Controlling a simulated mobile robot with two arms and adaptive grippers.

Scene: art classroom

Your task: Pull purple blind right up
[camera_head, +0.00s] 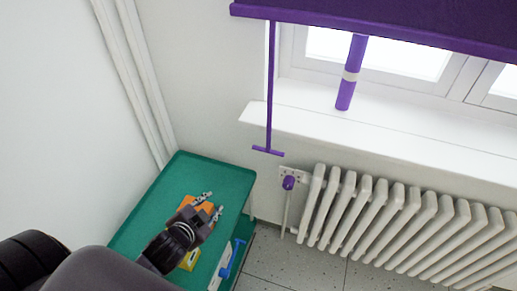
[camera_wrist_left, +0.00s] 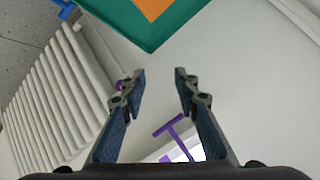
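The purple blind (camera_head: 400,24) hangs over the window at the top right of the head view, its lower edge above the sill. A thin purple pull rod (camera_head: 269,85) hangs from its left end and finishes in a short crossbar handle (camera_head: 267,151). The crossbar handle also shows in the left wrist view (camera_wrist_left: 168,124), low between the fingers and apart from them. My left gripper (camera_head: 213,204) is over the green table, below and left of the handle. Its fingers are open and empty. My right gripper is not in view.
A white radiator (camera_head: 390,220) runs under the sill (camera_head: 420,147). A purple tube (camera_head: 352,75) stands on the sill.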

